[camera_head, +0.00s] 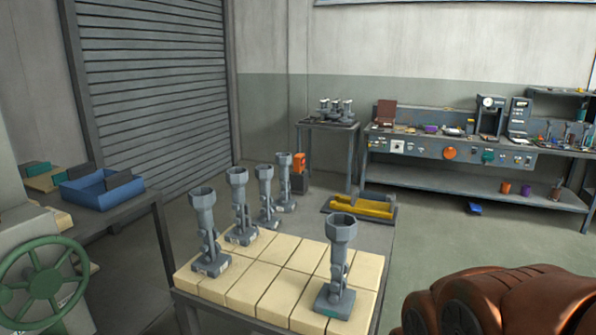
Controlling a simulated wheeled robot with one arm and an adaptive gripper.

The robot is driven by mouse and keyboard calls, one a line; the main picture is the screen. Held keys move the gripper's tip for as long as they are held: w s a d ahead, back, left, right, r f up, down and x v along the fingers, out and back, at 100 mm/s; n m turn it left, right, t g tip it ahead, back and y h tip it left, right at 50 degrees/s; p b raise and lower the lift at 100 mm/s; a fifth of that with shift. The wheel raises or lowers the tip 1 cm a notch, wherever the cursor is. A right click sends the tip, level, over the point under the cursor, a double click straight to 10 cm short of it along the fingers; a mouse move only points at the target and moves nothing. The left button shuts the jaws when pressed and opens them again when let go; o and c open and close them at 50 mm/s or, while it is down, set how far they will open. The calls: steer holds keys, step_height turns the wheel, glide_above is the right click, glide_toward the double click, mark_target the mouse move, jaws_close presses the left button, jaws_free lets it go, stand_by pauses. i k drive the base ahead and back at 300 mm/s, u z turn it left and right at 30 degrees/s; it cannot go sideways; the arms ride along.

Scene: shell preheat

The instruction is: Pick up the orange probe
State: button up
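An upright orange object (299,163) with dark grey parts stands at the back of the table, right behind the far grey stand. It is the only orange tool-like thing I see near the stands, but it is small and I cannot tell for sure that it is the probe. The stand partly hides its left side. My gripper's fingers are not in view. A copper-brown rounded form fills the bottom right corner and seems to be part of my arm, well apart from the orange object.
Several grey cup-topped stands rise from the table with cream blocks (262,273); one stands alone at front right (337,268). A yellow cradle (362,207) lies behind. A blue bin (103,190) and green handwheel (45,282) are left. A workbench (430,152) lines the back wall.

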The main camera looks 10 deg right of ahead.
mark_target(299, 159)
steer(key=k, duration=0.5)
steer(key=z, duration=1.2)
steer(key=i, duration=3.3)
steer(key=u, duration=3.85)
